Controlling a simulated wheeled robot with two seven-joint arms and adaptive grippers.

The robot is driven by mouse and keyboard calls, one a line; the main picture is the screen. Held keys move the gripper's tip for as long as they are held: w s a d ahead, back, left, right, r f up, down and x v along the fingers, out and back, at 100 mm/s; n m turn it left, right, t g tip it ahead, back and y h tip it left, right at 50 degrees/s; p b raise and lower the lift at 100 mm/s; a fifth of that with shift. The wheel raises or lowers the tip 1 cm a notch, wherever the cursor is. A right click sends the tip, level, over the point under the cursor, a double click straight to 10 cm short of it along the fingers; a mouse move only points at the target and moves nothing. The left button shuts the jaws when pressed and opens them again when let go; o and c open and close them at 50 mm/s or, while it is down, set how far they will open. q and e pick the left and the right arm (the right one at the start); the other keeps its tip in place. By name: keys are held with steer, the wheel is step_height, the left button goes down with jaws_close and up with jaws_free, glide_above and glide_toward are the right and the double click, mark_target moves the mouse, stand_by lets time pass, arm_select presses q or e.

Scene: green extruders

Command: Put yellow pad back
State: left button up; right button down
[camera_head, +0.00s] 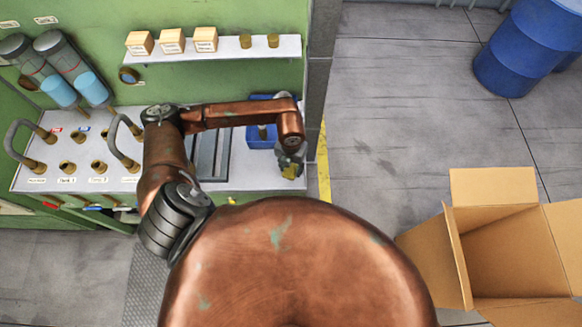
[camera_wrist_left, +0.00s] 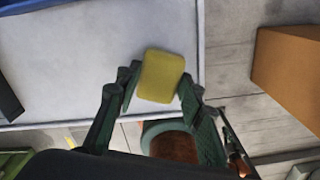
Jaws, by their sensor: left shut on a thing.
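The yellow pad (camera_wrist_left: 161,76) is held between the fingers of my left gripper (camera_wrist_left: 155,88) in the left wrist view. In the head view my left gripper (camera_head: 291,165) is over the right end of the grey worktop (camera_head: 248,177), with a bit of the yellow pad (camera_head: 290,172) showing under it. The left gripper is shut on the pad. Whether the pad touches the worktop, I cannot tell. My right gripper is not in view.
A blue bin (camera_head: 262,138) sits on the worktop beside the gripper, partly hidden by my arm. A shelf (camera_head: 212,54) with wooden blocks is above. An open cardboard box (camera_head: 503,250) stands on the floor at right, and a blue barrel (camera_head: 528,48) farther back.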

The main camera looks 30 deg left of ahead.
mark_target(291, 170)
arm_select(q)
steer(key=o, duration=1.1)
steer(key=shift+r, duration=0.1)
steer(key=shift+r, duration=0.25)
step_height(291, 170, up, 12)
steer(key=b, duration=0.1)
steer(key=shift+f, duration=0.2)
steer(key=shift+d, duration=0.1)
